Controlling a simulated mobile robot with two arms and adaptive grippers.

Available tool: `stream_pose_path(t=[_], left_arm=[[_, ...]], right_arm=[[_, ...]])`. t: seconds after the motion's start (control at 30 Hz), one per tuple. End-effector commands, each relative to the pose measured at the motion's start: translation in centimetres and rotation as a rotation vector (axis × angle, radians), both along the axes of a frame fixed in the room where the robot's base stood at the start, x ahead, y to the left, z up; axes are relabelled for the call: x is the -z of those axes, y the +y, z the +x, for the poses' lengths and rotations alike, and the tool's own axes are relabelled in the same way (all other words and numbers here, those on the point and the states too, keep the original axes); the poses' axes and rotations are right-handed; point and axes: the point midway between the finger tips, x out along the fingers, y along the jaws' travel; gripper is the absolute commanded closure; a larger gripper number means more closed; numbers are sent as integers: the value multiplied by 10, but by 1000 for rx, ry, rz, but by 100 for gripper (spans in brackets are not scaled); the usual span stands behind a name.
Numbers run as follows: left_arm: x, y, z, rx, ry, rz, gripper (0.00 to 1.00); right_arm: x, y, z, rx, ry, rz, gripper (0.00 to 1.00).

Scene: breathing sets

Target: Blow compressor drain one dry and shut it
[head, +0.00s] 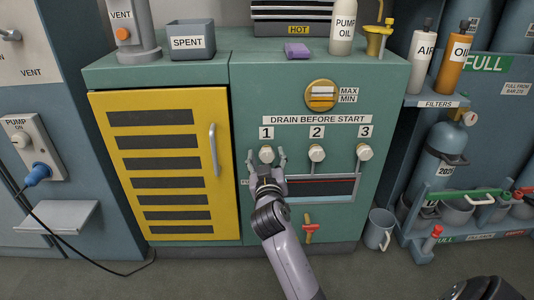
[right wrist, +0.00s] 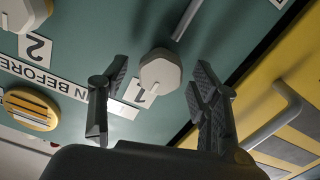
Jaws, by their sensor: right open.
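Drain one is a white knob (head: 267,154) under the label "1" on the green compressor cabinet (head: 215,75). My right gripper (head: 267,160) is open in front of it, with one finger to each side. In the right wrist view the pale knob (right wrist: 160,70) shows between and beyond the spread fingers (right wrist: 158,88), and I see no contact. I cannot tell whether the drain is open or shut. Drain two (head: 316,153) and drain three (head: 363,152) sit to the right. My left gripper is not in view.
A yellow louvred door (head: 165,165) with an upright handle (head: 213,150) is left of drain one. A dark-windowed tray (head: 320,188) lies below the drains, with a red-orange tap (head: 310,228) lower down. A grey mug (head: 378,230) stands on the floor at right.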

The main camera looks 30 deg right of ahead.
Motion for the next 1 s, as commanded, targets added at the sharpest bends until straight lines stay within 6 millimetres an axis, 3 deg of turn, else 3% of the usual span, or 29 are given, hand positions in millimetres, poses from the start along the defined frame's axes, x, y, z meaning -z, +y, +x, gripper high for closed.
stream_pose_path(t=[0.23,1.0], left_arm=[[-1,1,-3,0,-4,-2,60],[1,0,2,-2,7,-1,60]], right_arm=[[0,0,0,0,-1,1,43],[0,0,0,-1,0,0,91]])
